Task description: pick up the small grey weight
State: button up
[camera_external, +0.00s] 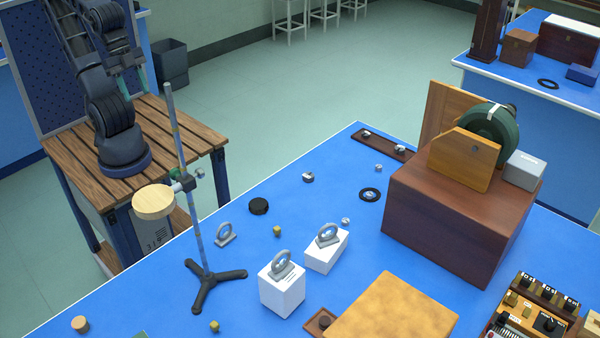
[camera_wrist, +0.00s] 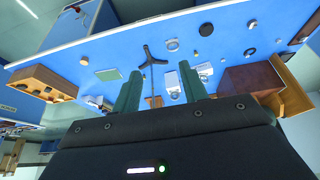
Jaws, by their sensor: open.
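Several small grey metal pieces lie on the blue bench in the external view: one block-like piece (camera_external: 378,168) near the dark wooden tray, one rounder piece (camera_external: 346,222) near the black ring, and one two-toned piece (camera_external: 308,177) further left. I cannot tell for certain which is the small grey weight. My gripper (camera_wrist: 159,72) shows in the wrist view with its two green fingers wide apart and nothing held between them. It is well away from the grey pieces. In the external view my arm is folded at the upper left, off the bench.
A tall rod stand (camera_external: 207,285) with a wooden disc rises near the bench's left side. White blocks with ring mounts (camera_external: 282,290) stand mid-bench. A large brown box (camera_external: 455,220) carries a green wheel at the right.

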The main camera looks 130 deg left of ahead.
jog(key=shift+o, duration=0.6)
jog(key=w+a+r+n+g, duration=0.1)
jog(key=w+a+r+n, duration=0.15)
jog(key=w, duration=0.65)
jog(key=w+a+r+n, duration=0.1)
jog(key=w+a+n, duration=0.2)
jog(key=w, duration=0.5)
jog(key=n+g, duration=0.4)
jog(key=n, duration=0.8)
send_over(346, 220)
notch_tip(346, 220, down, 32)
jog(key=f, duration=0.4)
jog(key=shift+s+a+f, duration=0.3)
jog(key=shift+a+f, duration=0.05)
jog(key=shift+w+d+f, duration=0.1)
jog(key=shift+d+f, duration=0.05)
jog(key=shift+f, duration=1.35)
jog(key=shift+w+d+f, duration=0.1)
jog(key=shift+d+f, duration=0.05)
jog(key=shift+f, duration=1.35)
grip_shut()
